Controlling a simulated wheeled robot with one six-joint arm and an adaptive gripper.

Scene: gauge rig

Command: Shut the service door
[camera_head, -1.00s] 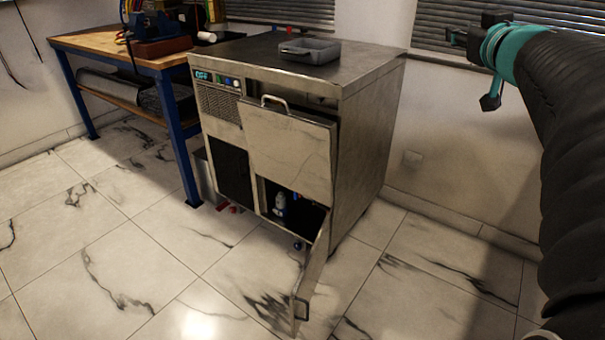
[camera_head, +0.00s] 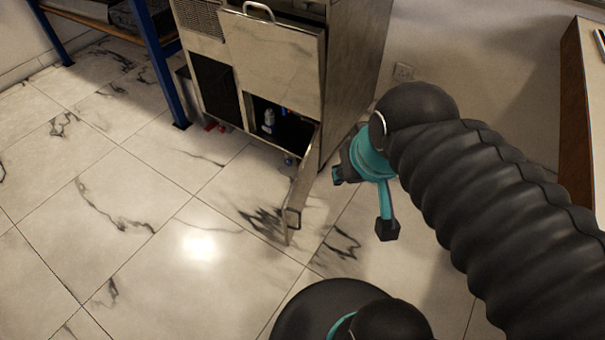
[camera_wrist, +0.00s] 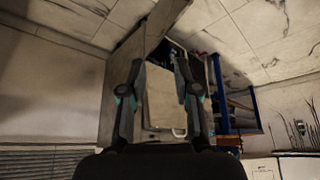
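The service door appears to be the narrow metal door (camera_head: 304,182) at the lower right of the steel cabinet (camera_head: 350,75). In the head view it stands wide open, swung outward over the floor, with a small handle (camera_head: 292,217) near its lower end. The dark compartment (camera_head: 290,126) behind it is exposed. My gripper (camera_head: 338,174) is just right of the door in the picture; I cannot tell whether it touches. In the wrist view my gripper (camera_wrist: 161,66) has its two fingers apart with nothing clearly held between them.
A larger front panel (camera_head: 275,65) with a bar handle sits above the compartment and stands proud of the cabinet. A small bottle (camera_head: 268,120) stands inside the compartment. A blue-legged workbench (camera_head: 158,60) is at left. Marble floor (camera_head: 130,225) is clear in front.

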